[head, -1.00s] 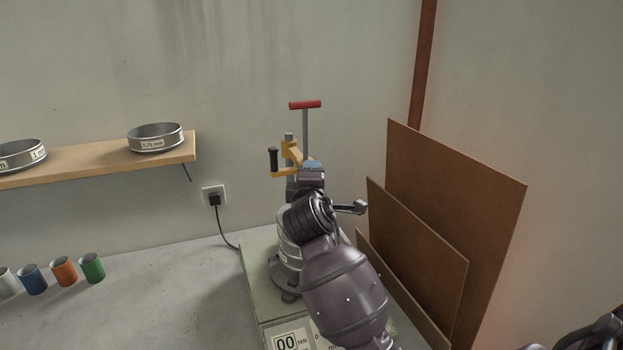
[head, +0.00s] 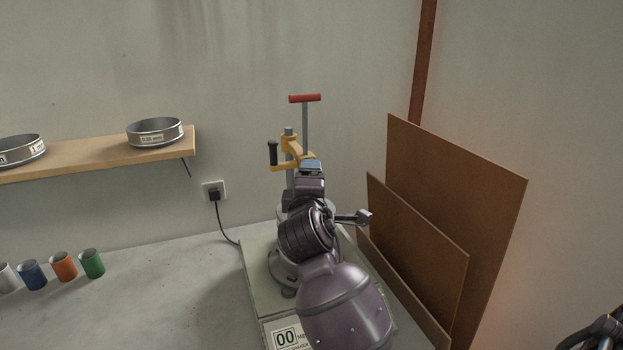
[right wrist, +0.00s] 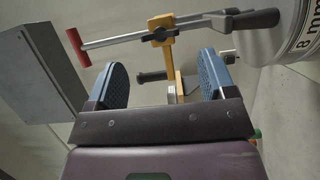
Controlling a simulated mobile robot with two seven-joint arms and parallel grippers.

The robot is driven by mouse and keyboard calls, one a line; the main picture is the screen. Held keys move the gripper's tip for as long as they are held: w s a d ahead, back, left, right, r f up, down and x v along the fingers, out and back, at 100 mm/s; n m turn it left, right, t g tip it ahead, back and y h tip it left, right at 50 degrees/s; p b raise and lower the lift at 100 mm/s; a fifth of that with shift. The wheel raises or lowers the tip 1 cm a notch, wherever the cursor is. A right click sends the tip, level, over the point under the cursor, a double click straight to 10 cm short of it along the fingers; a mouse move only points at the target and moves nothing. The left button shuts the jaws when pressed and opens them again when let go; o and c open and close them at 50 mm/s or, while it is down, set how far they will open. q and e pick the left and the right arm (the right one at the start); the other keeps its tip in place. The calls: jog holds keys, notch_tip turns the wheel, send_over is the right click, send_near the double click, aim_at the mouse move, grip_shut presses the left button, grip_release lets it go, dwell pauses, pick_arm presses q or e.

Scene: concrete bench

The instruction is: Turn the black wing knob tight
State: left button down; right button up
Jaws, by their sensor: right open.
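A dark winged piece (right wrist: 252,20), seemingly the black wing knob, shows at the upper right of the right wrist view, at the end of a grey rod and close to the silver drum (right wrist: 290,38). In the head view my right arm hides that area. My right gripper (right wrist: 163,78) is open and empty, its two blue-padded fingers apart, short of the yellow bracket (right wrist: 163,30). The bracket and a black crank handle (right wrist: 152,77) show beyond the gap between the fingers. In the head view the gripper (head: 311,166) is just below the yellow bracket (head: 291,147).
A red T-handle (head: 305,98) tops the machine's post. Brown boards (head: 460,200) lean close on the right. A wooden shelf (head: 90,162) with sieves (head: 154,132) is on the left wall. Several coloured cups (head: 92,263) stand on the bench at left; the bench between is clear.

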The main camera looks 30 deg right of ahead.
jog(key=v, duration=0.5)
dwell(0.6)
